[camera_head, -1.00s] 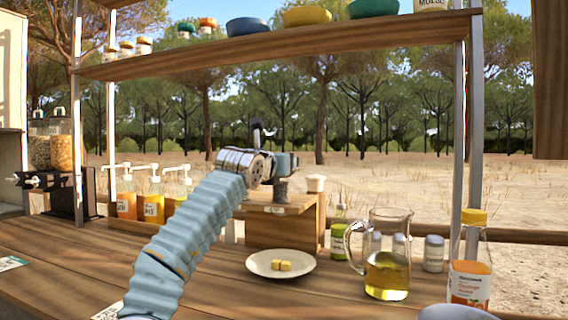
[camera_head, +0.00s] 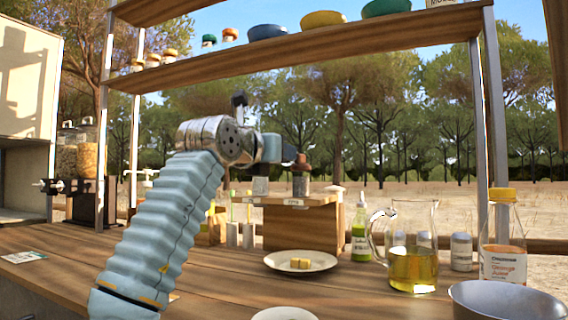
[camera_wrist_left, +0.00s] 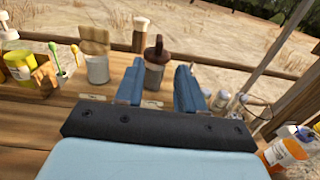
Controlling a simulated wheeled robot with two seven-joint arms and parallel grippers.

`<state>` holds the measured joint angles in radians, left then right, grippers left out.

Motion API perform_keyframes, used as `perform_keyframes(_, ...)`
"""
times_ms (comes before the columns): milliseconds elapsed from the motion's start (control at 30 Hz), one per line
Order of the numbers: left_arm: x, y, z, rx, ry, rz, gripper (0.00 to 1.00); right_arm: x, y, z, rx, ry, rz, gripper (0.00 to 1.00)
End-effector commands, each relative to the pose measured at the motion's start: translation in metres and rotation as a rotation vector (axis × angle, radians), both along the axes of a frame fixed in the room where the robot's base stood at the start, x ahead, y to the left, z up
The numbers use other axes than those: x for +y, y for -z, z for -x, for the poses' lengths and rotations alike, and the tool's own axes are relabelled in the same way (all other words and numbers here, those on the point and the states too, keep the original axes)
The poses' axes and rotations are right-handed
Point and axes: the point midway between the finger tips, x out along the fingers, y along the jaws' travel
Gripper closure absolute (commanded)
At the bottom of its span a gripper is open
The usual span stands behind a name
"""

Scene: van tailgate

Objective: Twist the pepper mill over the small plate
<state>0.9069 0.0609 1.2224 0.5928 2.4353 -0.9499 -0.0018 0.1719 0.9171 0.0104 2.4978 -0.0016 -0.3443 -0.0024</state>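The pepper mill (camera_head: 301,184), with a brown knobbed top and a darker body, stands upright on the raised wooden stand behind the counter. The left wrist view shows it (camera_wrist_left: 154,72) just beyond the gap between my fingers. My left gripper (camera_head: 292,152) is open and empty, close to the mill's top in the head view; contact cannot be told. Its two blue fingers (camera_wrist_left: 158,86) are spread apart. A plate (camera_head: 324,262) with yellow cubes lies on the counter in front of the stand. A second pale plate (camera_head: 284,315) is cut off at the bottom edge. My right gripper is out of view.
A pale jar (camera_wrist_left: 97,68) stands left of the mill. A green bottle (camera_head: 360,238), a glass jug of yellow liquid (camera_head: 413,268), an orange juice bottle (camera_head: 502,250) and a metal bowl (camera_head: 500,305) stand to the right. A shelf (camera_head: 330,55) crosses above.

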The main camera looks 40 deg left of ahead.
Motion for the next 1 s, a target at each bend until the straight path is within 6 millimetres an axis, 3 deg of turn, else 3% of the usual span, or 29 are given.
perform_keyframes(267, 0.001, -0.002, 0.000, -0.002, -0.011, -0.013, 0.62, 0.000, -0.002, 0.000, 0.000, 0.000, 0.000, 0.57)
perform_keyframes(367, 0.011, -0.017, 0.004, -0.014, -0.100, -0.122, 0.62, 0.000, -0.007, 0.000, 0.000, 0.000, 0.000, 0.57)
perform_keyframes(467, 0.026, -0.052, 0.016, -0.034, -0.292, -0.404, 0.62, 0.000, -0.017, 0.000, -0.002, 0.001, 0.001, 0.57)
perform_keyframes(533, 0.029, -0.087, 0.029, -0.036, -0.453, -0.708, 0.62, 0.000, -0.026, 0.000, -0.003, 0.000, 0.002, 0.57)
perform_keyframes(600, 0.017, -0.121, 0.040, -0.010, -0.591, -1.068, 0.62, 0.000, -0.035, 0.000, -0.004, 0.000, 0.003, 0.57)
perform_keyframes(700, -0.015, -0.145, 0.040, 0.081, -0.697, -1.606, 0.62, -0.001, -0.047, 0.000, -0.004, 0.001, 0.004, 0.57)
perform_keyframes(767, -0.032, -0.143, 0.032, 0.170, -0.695, -1.925, 0.62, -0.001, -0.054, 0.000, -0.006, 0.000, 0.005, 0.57)
perform_keyframes(833, -0.044, -0.124, 0.019, 0.301, -0.631, -2.266, 0.62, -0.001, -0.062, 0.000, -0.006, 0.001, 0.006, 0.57)
perform_keyframes(900, -0.043, -0.095, 0.010, 0.442, -0.507, -2.548, 0.62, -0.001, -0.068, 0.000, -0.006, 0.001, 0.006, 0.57)
perform_keyframes(1000, -0.030, -0.051, 0.008, 0.628, -0.291, -2.824, 0.62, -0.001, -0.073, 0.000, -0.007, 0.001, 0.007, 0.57)
